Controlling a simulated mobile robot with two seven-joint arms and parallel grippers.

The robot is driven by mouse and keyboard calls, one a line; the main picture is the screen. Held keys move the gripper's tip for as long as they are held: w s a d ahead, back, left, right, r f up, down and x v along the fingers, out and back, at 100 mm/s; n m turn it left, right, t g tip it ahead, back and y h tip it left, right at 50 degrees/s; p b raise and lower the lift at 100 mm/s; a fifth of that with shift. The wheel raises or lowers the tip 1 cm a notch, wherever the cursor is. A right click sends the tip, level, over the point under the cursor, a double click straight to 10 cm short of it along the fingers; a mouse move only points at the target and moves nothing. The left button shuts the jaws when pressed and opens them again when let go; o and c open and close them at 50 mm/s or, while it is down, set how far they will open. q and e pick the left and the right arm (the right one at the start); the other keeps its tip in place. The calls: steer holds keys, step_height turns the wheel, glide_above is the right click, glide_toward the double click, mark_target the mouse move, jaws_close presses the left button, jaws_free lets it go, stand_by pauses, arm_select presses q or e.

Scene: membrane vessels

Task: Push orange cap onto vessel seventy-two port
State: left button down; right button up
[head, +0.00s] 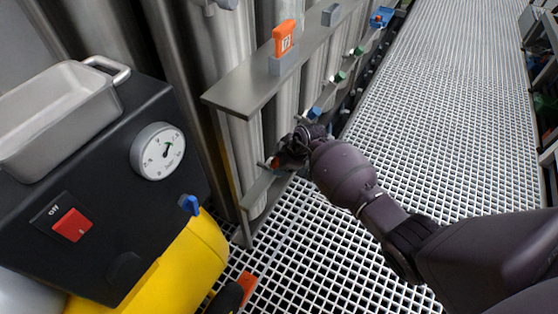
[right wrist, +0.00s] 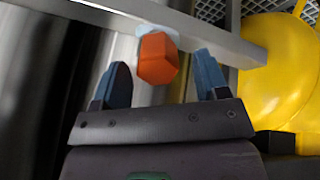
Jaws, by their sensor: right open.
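An orange cap (right wrist: 157,58) sits at a pale port fitting (right wrist: 157,31) on a grey rail in the right wrist view. Whether it is fully seated I cannot tell. In the head view the orange cap (head: 273,162) shows small at the front end of the lower rail. My right gripper (right wrist: 164,82) is open, with one blue-padded finger on each side of the cap and visible gaps to it. In the head view my right gripper (head: 285,155) is at the rail and partly hides the cap. An orange tag (head: 284,38) reading 72 stands on the upper rack beam. My left gripper is not in view.
Blue and green fittings (head: 340,76) line the lower rail (head: 257,190) further back. A black unit (head: 110,235) with a gauge (head: 158,151), red switch and metal tray (head: 60,110) stands left, above a yellow body (head: 185,262). The grating floor (head: 440,100) right is mostly clear.

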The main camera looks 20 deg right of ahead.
steer(key=w+p+v, duration=0.1)
steer(key=p+v, duration=0.2)
steer(key=v, duration=0.5)
steer(key=s+a+r+t+y, duration=0.1)
steer(key=s+a+t+y, duration=0.2)
steer(key=s, duration=0.6)
steer(key=s+a+r+t+y, duration=0.2)
steer(key=s+a+t+y, duration=0.1)
steer(key=s, duration=0.5)
steer(key=s+d+r+m+h, duration=0.1)
steer(key=s+d+m+h, duration=0.15)
steer(key=s, duration=0.75)
steer(key=s+d+r+m+h, duration=0.2)
steer(key=s+m+h, duration=0.2)
steer(key=s, duration=0.5)
steer(key=s+d+r+m+h, duration=0.1)
steer(key=s+d+m+h, duration=0.25)
steer(key=s, duration=0.65)
arm_select(q)
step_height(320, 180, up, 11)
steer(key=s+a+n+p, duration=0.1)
steer(key=p, duration=1.5)
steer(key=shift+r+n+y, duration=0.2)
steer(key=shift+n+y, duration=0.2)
arm_select(e)
step_height(320, 180, up, 11)
steer(key=m, duration=0.2)
steer(key=shift+s+d, duration=0.15)
steer(key=shift+s, duration=0.3)
